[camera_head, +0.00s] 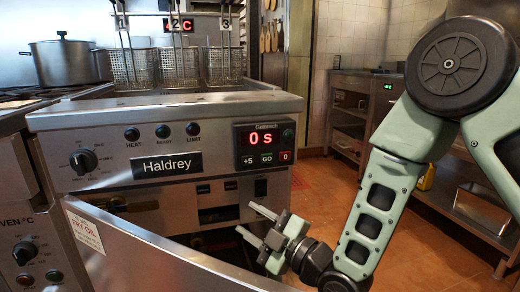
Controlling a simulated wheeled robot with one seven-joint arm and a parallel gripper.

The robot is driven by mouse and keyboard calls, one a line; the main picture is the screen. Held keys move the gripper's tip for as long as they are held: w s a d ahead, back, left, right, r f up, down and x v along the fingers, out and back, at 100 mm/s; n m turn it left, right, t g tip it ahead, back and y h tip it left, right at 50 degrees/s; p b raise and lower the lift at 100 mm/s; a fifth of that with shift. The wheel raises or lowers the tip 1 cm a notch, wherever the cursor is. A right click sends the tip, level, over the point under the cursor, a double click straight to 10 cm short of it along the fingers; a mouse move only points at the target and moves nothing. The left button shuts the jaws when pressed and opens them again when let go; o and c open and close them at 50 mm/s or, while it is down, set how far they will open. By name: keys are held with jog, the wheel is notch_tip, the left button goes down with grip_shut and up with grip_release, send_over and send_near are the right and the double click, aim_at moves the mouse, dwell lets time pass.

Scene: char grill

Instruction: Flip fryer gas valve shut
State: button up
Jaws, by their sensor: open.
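The steel fryer (90,121) stands at the left and centre, with a Haldrey nameplate, a knob and a red "0 s" display on its front. Its lower door (150,248) stands open towards me and bears a "fry oil" label. Dark openings show in the cabinet under the panel. I cannot make out the gas valve; the door or the shadow may hide it.
Several wire baskets (180,66) hang at the fryer's top. A lidded pot (65,62) stands on the stove at the left. A steel counter with shelves (480,207) is at the right. Orange tiled floor (320,190) lies clear between fryer and counter.

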jog(key=w+d+f+m+g+h, duration=0.15)
jog(key=d+m+h, duration=0.35)
jog(key=d, duration=0.5)
jog(key=w+d+f+m+g+h, duration=0.15)
jog(key=d+m+h, duration=0.35)
jog(key=d, duration=0.5)
jog(key=s+d+m+g+h, duration=0.5)
jog(key=s+d+m, duration=0.4)
jog(key=s+d, duration=0.5)
jog(key=s+a+r+n+g+y, duration=0.15)
jog(key=s+a+n, duration=0.25)
jog(key=s+a, duration=0.4)
jog(key=s+a+r+n+g, duration=0.25)
jog(key=s+a, duration=0.45)
jog(key=a, duration=0.4)
notch_tip(320, 180, up, 34)
jog(key=p, duration=3.5)
jog(key=n+t+y+b, duration=0.8)
jog(key=n+y+b, duration=0.7)
jog(key=n+b, duration=1.4)
send_near(147, 208)
jog(key=w+a+m+b, duration=0.1)
jog(key=a+m+b, duration=0.1)
jog(key=a+b, duration=0.1)
jog(key=w+a+m+b, duration=0.2)
jog(key=a+b, duration=0.1)
jog(key=w+a+m+b, duration=0.2)
jog(key=a+b, duration=0.1)
jog(key=shift+a, duration=0.3)
